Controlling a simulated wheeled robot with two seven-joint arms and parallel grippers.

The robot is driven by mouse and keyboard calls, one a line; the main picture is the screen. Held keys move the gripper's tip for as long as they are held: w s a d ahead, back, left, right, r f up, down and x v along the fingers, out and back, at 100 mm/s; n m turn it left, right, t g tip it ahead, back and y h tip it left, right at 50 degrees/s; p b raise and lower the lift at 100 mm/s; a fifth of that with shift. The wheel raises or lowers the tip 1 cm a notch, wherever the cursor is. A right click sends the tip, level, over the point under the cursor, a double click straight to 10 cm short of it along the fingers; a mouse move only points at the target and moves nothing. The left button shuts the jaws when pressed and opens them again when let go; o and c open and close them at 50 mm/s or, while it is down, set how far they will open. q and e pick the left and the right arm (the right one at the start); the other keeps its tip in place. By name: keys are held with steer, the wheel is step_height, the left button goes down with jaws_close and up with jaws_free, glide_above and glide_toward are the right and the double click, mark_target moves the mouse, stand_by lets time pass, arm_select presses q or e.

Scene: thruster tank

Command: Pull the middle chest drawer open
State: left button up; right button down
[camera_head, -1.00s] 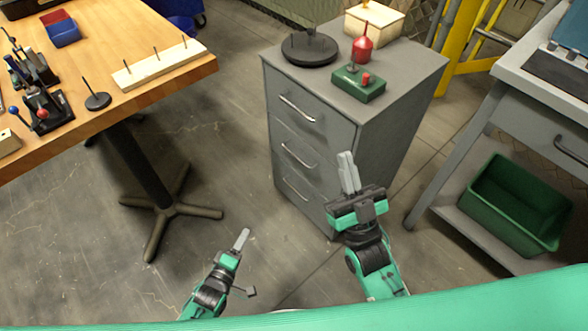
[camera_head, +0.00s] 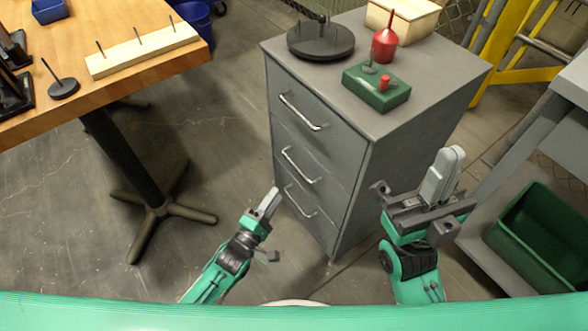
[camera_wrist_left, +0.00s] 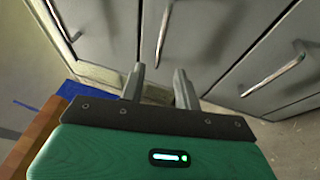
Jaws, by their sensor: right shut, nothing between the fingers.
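The grey chest (camera_head: 420,120) stands in the middle of the head view with three drawers, each with a silver bar handle, and all look closed. The middle drawer handle (camera_head: 301,166) is above and right of my left gripper (camera_head: 271,199). In the left wrist view, my left gripper (camera_wrist_left: 160,83) is open and empty, with its fingers apart. The middle handle (camera_wrist_left: 164,30) lies just beyond them, between the two other handles. The fingers do not clasp it. My right gripper (camera_head: 442,176) is shut and empty, in front of the chest's right side.
On the chest top are a black disc (camera_head: 320,41), a red bottle (camera_head: 385,45), a green block (camera_head: 376,88) and a wooden box (camera_head: 405,17). A wooden table (camera_head: 150,75) is at left. A green bin (camera_head: 545,235) sits under the bench at right. Floor between table and chest is clear.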

arm_select(q)
steer(key=b+x, duration=0.2)
steer(key=x, duration=0.8)
steer(key=shift+w, duration=0.15)
jaws_close()
